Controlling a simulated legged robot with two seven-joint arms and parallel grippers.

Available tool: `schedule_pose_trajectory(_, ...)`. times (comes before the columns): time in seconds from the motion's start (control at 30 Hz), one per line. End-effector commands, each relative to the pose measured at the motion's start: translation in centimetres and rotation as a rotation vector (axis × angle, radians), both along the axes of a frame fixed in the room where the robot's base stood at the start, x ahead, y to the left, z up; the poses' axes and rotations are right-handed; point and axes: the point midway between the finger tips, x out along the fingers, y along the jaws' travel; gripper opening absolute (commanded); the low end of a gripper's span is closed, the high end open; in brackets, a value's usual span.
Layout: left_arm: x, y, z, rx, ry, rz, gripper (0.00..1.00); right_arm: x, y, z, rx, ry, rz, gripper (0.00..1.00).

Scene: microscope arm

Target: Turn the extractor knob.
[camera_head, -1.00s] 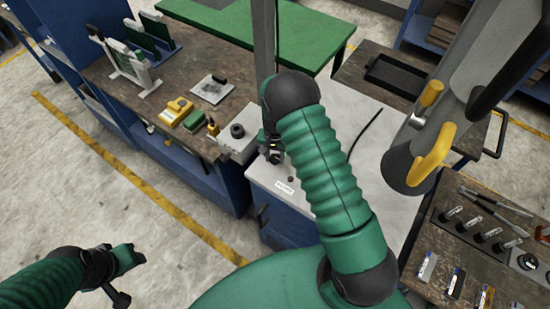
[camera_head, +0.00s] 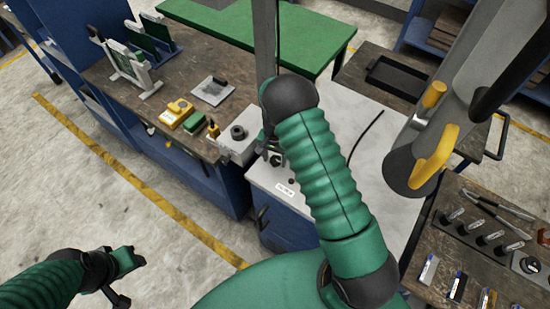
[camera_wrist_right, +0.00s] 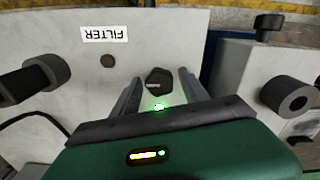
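A dark, roughly hexagonal knob (camera_wrist_right: 158,84) sits on the pale top of the unit with the FILTER label (camera_wrist_right: 104,34). My right gripper (camera_wrist_right: 160,84) is open in the right wrist view, its two fingers apart with the knob between them. I cannot tell whether either finger touches it. In the head view my right gripper (camera_head: 272,153) is over the pale unit (camera_head: 263,177), partly hidden by my green arm. My left gripper (camera_head: 140,262) is low on the left, over the floor and away from the unit. Its finger opening is unclear.
A grey box with a round black knob (camera_wrist_right: 285,92) stands close to the right in the wrist view. A dark cylindrical fitting (camera_wrist_right: 45,73) is at the left. The grey extractor hood (camera_head: 410,168) with yellow handles hangs at right in the head view. The left floor is clear.

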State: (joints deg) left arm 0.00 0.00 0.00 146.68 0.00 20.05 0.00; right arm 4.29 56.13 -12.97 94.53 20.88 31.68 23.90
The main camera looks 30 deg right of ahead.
Motion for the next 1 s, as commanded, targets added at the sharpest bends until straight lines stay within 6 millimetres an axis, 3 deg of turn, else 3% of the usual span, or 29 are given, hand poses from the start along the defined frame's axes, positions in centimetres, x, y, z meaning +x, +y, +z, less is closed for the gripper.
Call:
schedule_pose_trajectory(0.33,0.0,0.0,-0.1,0.000,0.000,0.000,0.44,0.0,0.0,0.2,-0.001,-0.001,0.001,0.59)
schedule_pose_trajectory(0.47,0.0,0.0,-0.6,0.000,0.000,0.000,0.44,0.1,-0.1,1.5,-0.002,-0.004,0.002,0.59)
schedule_pose_trajectory(0.8,0.0,0.0,-3.1,0.000,0.000,0.000,0.44,0.2,-0.1,11.0,-0.001,-0.007,0.002,0.59)
schedule_pose_trajectory(1.0,0.0,0.0,-3.8,0.000,0.000,0.000,0.44,0.2,-0.1,15.3,-0.001,-0.002,0.002,0.59)
